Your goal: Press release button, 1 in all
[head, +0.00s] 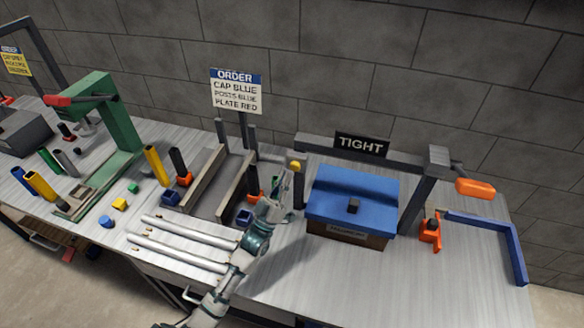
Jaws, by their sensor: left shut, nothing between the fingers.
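A small yellow round knob (295,165) sits on top of a dark post at the left end of the frame with the TIGHT sign (361,145). It looks like a button, but no label on it can be read. My left gripper (283,182) is shut and empty, just left of the dark post and a little below the yellow knob. I cannot tell whether it touches the post. My right gripper is out of view.
An orange handle (476,187) sticks out at the frame's right, above an orange clamp (431,232) and a blue angled bar (514,252). The table's front right is clear.

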